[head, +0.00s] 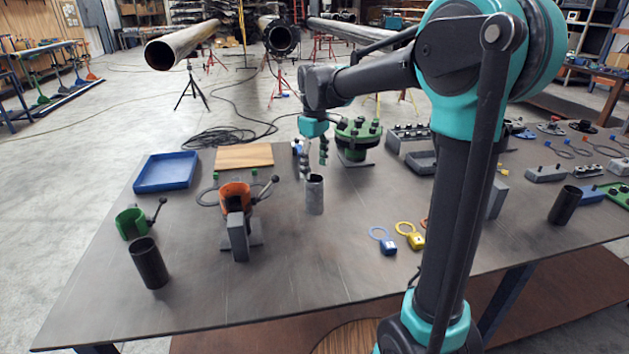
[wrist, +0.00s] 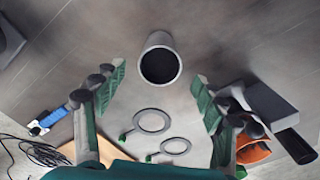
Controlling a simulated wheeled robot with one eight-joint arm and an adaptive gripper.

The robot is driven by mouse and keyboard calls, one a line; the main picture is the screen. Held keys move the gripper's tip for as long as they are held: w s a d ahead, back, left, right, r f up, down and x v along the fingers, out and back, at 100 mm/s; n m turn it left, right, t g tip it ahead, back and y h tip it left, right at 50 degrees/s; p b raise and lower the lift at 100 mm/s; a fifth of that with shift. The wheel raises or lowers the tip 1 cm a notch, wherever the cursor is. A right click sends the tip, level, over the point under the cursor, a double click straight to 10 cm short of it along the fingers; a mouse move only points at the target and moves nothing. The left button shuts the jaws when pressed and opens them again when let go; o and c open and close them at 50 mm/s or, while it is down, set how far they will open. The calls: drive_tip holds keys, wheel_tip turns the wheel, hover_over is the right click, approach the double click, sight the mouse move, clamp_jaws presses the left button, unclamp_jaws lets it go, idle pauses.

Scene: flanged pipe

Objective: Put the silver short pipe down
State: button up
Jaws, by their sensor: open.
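The silver short pipe (head: 315,197) stands upright on the dark table (head: 330,260), right of the orange clamp. In the wrist view its open round end (wrist: 160,45) faces me, with a dark bore, beyond the fingertips and roughly centred between them. My gripper (head: 314,160) points down just above and behind the pipe in the head view. In the wrist view its green-padded fingers (wrist: 158,85) are spread wide with nothing between them. The pipe looks apart from both fingers.
An orange clamp (head: 237,196) with a lever stands left of the pipe, and a black pipe (head: 149,263) stands farther left. A blue tray (head: 167,172) and wooden board (head: 244,156) lie at the back left. A green flanged part (head: 357,139) stands behind my gripper. The table's front middle is clear.

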drive_tip(key=shift+r, duration=1.5)
